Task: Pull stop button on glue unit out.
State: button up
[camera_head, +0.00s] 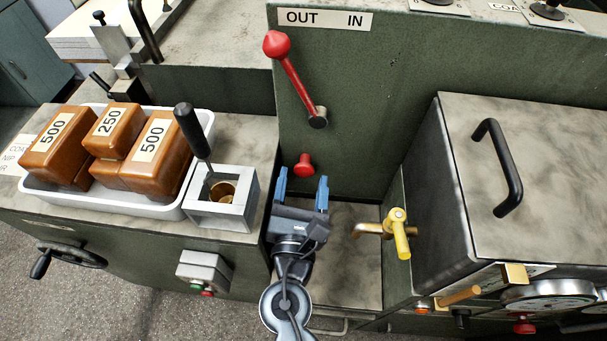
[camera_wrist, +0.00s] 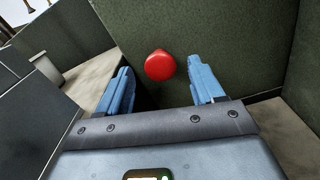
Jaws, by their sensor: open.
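A red mushroom-shaped button (camera_head: 304,165) sticks out of the green upright panel below the red-knobbed lever. I cannot read any label marking it as the glue unit's stop button. In the wrist view the red button (camera_wrist: 160,66) appears face-on, between my two blue fingertips. My gripper (camera_head: 302,180) is open and empty, pointing at the panel with one finger on each side of the button's line. I cannot tell whether the fingertips reach as far as the button's head.
A red-knobbed lever (camera_head: 293,80) hangs above, under an OUT/IN label (camera_head: 325,19). A yellow-handled tap (camera_head: 398,235) is close on the right. A grey block with a brass cup (camera_head: 222,200) and a white tray (camera_head: 125,203) of brown weights are left. Another red button (camera_head: 523,326) is lower right.

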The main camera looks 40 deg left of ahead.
jog(key=v, duration=0.6)
dwell(0.4)
jog(key=s+d+f+m+g+h+p, duration=0.15)
jog(key=s+d+m, duration=0.25)
jog(key=d+m, duration=0.7)
jog(key=s+d+f+m+g+h+p, duration=0.1)
jog(key=s+d+m+h+p, duration=0.2)
jog(key=d+m, duration=0.75)
jog(key=s+d+r+m+t+h, duration=0.1)
jog(key=s+d+r+m+h, duration=0.1)
jog(key=s+d+r+m, duration=0.5)
jog(key=s+d+r+m+t+h+p, duration=0.1)
jog(key=s+d+r+m+h, duration=0.2)
jog(key=s+d+r+m, duration=0.3)
jog(key=d+r+m, duration=0.4)
jog(key=r+m, duration=0.1)
jog(key=shift+s, duration=0.4)
jog(key=shift+f, duration=0.1)
